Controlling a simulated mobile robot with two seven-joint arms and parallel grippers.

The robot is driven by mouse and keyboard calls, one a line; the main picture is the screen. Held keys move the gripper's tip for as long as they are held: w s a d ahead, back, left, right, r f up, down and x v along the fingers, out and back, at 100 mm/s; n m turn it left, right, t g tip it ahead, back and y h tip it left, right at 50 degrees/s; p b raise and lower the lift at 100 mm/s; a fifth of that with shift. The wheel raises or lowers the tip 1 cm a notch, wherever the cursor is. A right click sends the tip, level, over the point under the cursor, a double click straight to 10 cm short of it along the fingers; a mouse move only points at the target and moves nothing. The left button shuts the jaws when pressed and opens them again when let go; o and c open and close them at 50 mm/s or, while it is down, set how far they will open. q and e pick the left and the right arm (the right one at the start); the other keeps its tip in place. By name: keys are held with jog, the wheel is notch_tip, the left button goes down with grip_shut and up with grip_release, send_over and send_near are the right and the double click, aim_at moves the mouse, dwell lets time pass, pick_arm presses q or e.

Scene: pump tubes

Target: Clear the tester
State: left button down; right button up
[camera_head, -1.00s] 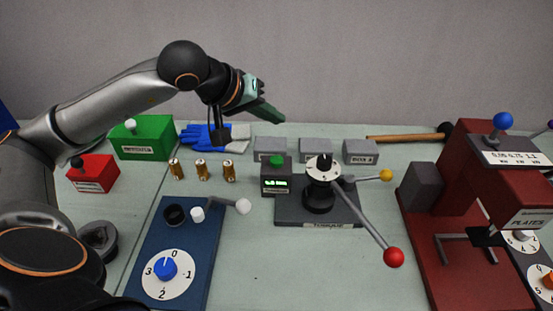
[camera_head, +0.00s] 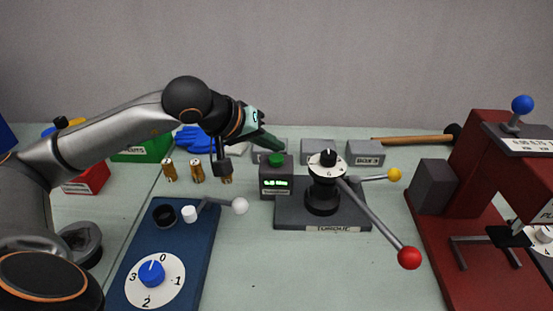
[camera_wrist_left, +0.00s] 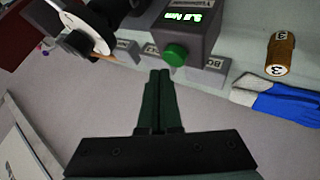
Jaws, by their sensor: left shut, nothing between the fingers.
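The torque tester stands on a dark grey plate labelled TORQUE (camera_head: 345,222). It has a black post with a white numbered dial (camera_head: 328,165), a long lever with a red ball (camera_head: 409,258) and a short one with a yellow ball (camera_head: 394,175). At its left is a grey display box with a lit green readout (camera_head: 276,182) and green button (camera_head: 275,159), also in the left wrist view (camera_wrist_left: 176,55). My left gripper (camera_head: 280,146) is shut and empty, just above and behind the box. In the wrist view its fingertips (camera_wrist_left: 160,75) point at the button, apart from it.
Brass cylinders (camera_head: 169,170) stand left of the box. A blue panel (camera_head: 190,255) with a knob is front left, a dark red press (camera_head: 455,180) right. Grey labelled blocks (camera_head: 365,153) line the back. Bare table lies in front of the tester.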

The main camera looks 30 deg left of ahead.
aim_at(273, 160)
dwell(1.5)
dwell(0.3)
pick_arm(q)
jog(key=shift+f+b, duration=0.45)
jog(key=shift+b, duration=0.15)
jog(key=shift+f+b, duration=0.65)
jog(key=shift+b, duration=0.05)
dwell(0.6)
jog(key=shift+r, duration=0.1)
jog(key=shift+r+p, duration=0.8)
jog(key=shift+r, duration=0.2)
jog(key=shift+r, duration=0.1)
notch_tip(273, 160, up, 5)
jog(key=p, duration=0.4)
